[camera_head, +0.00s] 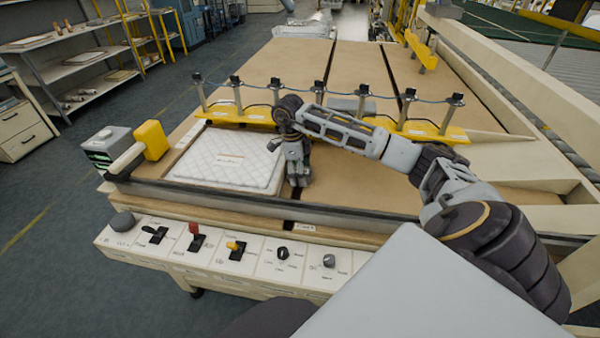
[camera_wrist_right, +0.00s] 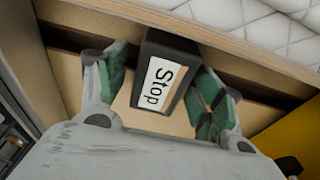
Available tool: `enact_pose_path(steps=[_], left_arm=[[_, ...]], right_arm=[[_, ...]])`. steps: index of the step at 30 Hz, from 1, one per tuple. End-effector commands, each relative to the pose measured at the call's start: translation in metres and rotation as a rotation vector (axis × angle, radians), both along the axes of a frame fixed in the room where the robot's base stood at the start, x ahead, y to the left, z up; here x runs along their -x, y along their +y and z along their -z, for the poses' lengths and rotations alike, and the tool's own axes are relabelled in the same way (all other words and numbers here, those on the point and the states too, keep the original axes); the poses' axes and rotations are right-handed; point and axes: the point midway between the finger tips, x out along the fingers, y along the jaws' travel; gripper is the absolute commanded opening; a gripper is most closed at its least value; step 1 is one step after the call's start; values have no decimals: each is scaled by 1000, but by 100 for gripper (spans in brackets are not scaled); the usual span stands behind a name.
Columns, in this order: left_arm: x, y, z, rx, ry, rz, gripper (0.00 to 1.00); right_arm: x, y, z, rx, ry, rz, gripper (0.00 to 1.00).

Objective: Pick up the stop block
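The stop block, a dark block with a white "Stop" label (camera_wrist_right: 157,86), shows in the right wrist view between the fingers of my right gripper (camera_wrist_right: 160,95). The green-padded fingers are open on either side of the block. A gap shows on the left side; the right finger is close to the block, and I cannot tell whether it touches. In the head view my right gripper (camera_head: 298,178) points down beside the white quilted pad (camera_head: 228,172) and hides the block. My left gripper is not in view.
A yellow rail with several posts and a cable (camera_head: 430,130) stands just behind the gripper. A grey box with a yellow block (camera_head: 150,141) is at the left. A dark edge bar and control panel (camera_head: 215,250) run along the front. Brown board (camera_head: 365,185) lies clear to the right.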

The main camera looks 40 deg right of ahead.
Motion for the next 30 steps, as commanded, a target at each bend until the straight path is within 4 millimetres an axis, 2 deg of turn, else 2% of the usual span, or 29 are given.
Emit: enact_pose_path(steps=[2, 13, 23, 30], left_arm=[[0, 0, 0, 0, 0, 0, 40], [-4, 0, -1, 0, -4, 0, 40], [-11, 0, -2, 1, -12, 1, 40], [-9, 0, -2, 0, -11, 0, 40]], right_arm=[[0, 0, 0, 0, 0, 0, 53], [0, 0, 0, 0, 0, 0, 5], [-1, 0, -3, 0, -2, 0, 5], [-1, 0, -19, 0, -4, 1, 5]])
